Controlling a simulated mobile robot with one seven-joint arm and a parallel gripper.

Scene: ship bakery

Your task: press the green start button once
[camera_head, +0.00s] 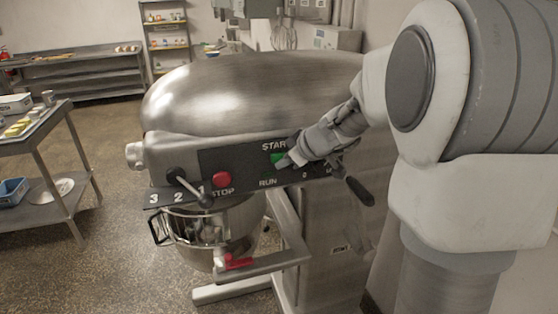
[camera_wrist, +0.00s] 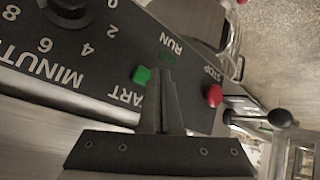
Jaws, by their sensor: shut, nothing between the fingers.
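The green start button (camera_head: 277,158) is on the dark control panel (camera_head: 241,163) of a steel mixer, under the word START. In the wrist view the square green button (camera_wrist: 142,75) shows just left of my fingertips. My gripper (camera_head: 285,163) is shut and empty, with its tips at the lower right of the button in the head view. The closed fingers (camera_wrist: 164,76) point at the panel between the green button and the red stop button (camera_wrist: 214,95). I cannot tell whether the tips touch the panel or button.
The red stop button (camera_head: 222,180) and a black-knobbed speed lever (camera_head: 190,187) are left of the green button. A dark green RUN lamp (camera_wrist: 167,57) and a minute dial (camera_wrist: 68,8) are on the panel. The bowl (camera_head: 212,228) hangs below.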

